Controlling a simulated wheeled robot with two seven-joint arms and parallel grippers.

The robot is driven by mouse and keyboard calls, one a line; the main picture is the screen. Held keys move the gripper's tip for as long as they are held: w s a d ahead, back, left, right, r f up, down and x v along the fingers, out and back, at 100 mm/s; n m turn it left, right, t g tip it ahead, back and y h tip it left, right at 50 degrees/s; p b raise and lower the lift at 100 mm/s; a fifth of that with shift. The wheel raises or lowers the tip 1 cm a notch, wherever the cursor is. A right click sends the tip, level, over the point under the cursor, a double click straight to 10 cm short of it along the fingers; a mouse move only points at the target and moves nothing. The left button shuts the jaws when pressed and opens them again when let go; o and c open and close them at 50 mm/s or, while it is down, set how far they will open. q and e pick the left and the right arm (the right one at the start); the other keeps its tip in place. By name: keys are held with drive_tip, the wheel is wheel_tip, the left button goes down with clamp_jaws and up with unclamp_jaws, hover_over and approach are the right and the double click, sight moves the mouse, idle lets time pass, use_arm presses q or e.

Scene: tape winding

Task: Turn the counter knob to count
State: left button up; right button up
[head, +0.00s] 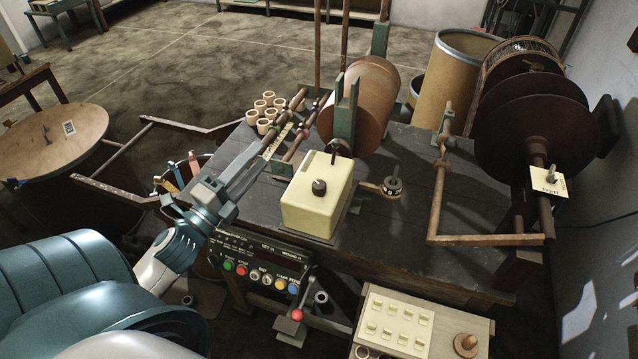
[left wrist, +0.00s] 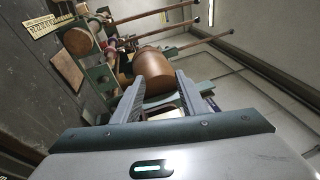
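A cream box (head: 313,213) stands on the dark table, with a dark round knob (head: 319,187) on its top. A small dark dial (head: 392,186) sits on a bracket to its right. A black panel (head: 262,262) with a readout and several coloured buttons is at the table's front; the readout is too small to read surely. I cannot tell for certain which part is the counter knob. My left gripper (head: 272,146) is left of the cream box, apart from it. In the left wrist view its two fingers (left wrist: 158,102) are spread with nothing held. My right gripper is not in view.
A brown roll (head: 362,103) and green uprights stand behind the cream box. Several small rings (head: 266,112) sit at the table's back left. A large dark reel (head: 530,125) stands at right. A board with pale switches (head: 394,322) lies in front. Bare tabletop (head: 400,238) shows right of the box.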

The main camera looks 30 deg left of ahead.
sight(319, 184)
use_arm(q)
wheel_tip(319, 184, up, 6)
drive_tip(key=s+d+r+m+g+h, duration=0.1)
drive_tip(key=s+d+m+h, duration=0.15)
drive_tip(key=m+h, duration=0.95)
drive_tip(key=s+m+g+h, duration=0.2)
drive_tip(key=s+m+g, duration=0.2)
drive_tip(key=m, duration=0.4)
drive_tip(key=s+f+m+g+h, duration=0.1)
drive_tip(key=s+m+g, duration=0.3)
drive_tip(key=m, duration=0.5)
drive_tip(key=shift+d+f+g+h, duration=0.3)
drive_tip(key=shift+g+h, duration=0.1)
drive_tip(key=shift+g, duration=0.8)
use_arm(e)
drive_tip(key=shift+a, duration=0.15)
use_arm(q)
drive_tip(key=shift+w, duration=0.1)
drive_tip(key=shift+d, duration=0.1)
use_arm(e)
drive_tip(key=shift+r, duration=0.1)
